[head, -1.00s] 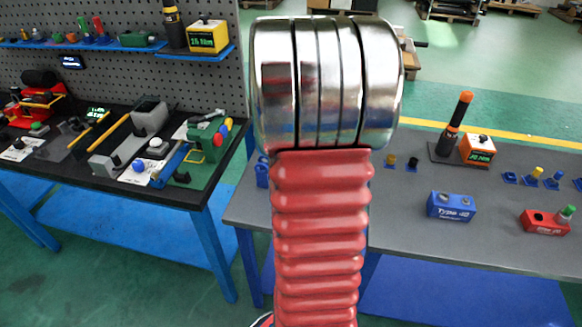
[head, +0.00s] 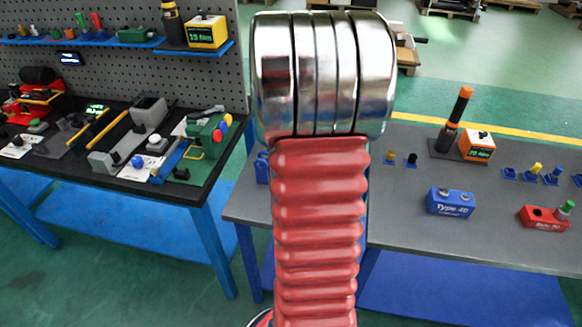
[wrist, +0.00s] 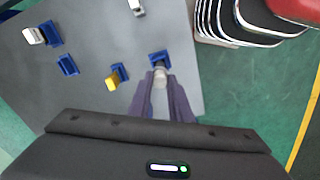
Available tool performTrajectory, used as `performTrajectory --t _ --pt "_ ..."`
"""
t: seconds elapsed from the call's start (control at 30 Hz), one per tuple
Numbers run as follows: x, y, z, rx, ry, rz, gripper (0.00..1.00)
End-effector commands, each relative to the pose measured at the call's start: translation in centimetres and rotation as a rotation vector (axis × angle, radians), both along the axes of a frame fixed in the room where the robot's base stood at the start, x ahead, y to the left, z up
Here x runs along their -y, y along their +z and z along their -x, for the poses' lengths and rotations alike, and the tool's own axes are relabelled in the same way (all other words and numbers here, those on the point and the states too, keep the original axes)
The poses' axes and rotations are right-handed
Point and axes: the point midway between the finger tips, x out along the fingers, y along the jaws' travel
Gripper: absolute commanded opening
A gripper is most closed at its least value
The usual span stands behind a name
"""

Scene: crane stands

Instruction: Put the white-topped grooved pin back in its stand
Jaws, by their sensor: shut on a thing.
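In the wrist view my gripper (wrist: 160,90) has its two dark fingers closed on a small pin with a pale grey-white top (wrist: 160,76). A blue stand (wrist: 158,58) is right by the fingertips, at the pin's far side in the picture. I cannot tell whether the pin touches the stand or sits in it. The pin's lower part and its grooves are hidden. In the head view my red arm with its shiny joint fills the middle, and my gripper is hidden.
In the wrist view, a yellow pin (wrist: 112,82) is by a blue stand just left. An empty-looking blue stand (wrist: 67,65) and a white-topped piece (wrist: 33,36) lie farther left. The head view shows a blue block (head: 450,202) and a red block (head: 545,216) on the grey table.

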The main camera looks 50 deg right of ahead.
Motion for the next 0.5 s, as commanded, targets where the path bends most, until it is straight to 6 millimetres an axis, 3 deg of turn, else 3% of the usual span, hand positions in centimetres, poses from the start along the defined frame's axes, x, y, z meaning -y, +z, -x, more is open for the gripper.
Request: performTrajectory --t 0.5 --pt "0.0 -1.4 -0.1 0.0 0.001 0.0 0.0"
